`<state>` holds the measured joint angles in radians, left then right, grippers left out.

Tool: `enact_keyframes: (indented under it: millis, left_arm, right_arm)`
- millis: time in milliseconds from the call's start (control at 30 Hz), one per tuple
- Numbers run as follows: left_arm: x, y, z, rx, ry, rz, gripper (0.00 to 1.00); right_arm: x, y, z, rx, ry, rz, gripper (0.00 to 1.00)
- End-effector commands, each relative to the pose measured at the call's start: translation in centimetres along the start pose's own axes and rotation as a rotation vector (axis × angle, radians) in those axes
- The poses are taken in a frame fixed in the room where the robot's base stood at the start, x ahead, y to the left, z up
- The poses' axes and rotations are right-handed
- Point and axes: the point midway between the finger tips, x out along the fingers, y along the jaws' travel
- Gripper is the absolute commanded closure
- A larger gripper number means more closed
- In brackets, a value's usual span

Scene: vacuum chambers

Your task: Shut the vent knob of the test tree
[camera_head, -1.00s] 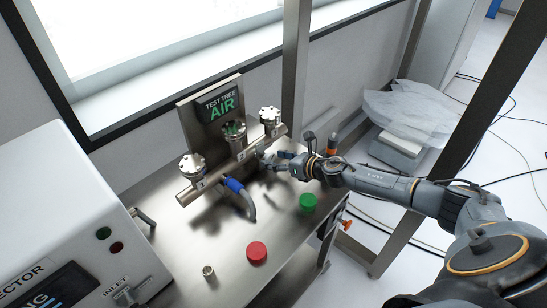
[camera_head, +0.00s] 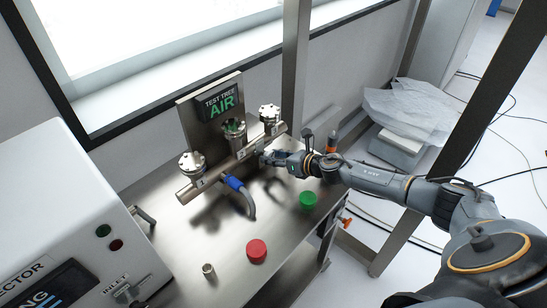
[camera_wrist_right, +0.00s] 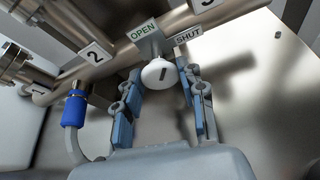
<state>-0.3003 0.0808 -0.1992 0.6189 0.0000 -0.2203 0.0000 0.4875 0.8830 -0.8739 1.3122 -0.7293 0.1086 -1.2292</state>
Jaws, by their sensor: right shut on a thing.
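The test tree (camera_head: 236,165) is a metal pipe with several capped ports on the bench, in front of a plate with a lit green AIR sign (camera_head: 221,105). In the right wrist view its white vent knob (camera_wrist_right: 159,76) sits below the pipe, between an OPEN label (camera_wrist_right: 143,31) and a SHUT label (camera_wrist_right: 188,35). A dark line on the knob's face is slightly tilted from upright. My right gripper (camera_head: 266,158) is shut on the knob, one finger on each side. In the head view the gripper mostly hides the knob. My left gripper is not in view.
A blue-collared hose (camera_head: 236,185) hangs from the pipe left of the gripper. A red cap (camera_head: 257,251), a green cap (camera_head: 308,200) and a small metal fitting (camera_head: 208,270) stand on the bench. A white detector box (camera_head: 60,215) is at left.

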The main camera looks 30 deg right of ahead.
Motion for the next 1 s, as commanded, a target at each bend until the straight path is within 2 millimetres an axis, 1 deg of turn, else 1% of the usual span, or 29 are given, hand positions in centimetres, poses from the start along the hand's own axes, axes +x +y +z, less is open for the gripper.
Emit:
enact_keyframes:
  millis: [267,700,1000]
  left_arm:
    - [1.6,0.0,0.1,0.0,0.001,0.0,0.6]
    - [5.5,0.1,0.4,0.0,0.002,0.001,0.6]
    - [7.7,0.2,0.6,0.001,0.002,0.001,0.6]
  right_arm:
    - [0.1,-0.3,-0.3,0.133,0.001,0.054,0.92]
    - [0.3,-0.6,-0.6,0.506,0.001,0.209,0.92]
    - [0.2,-0.7,-0.6,0.721,0.0,0.297,0.92]
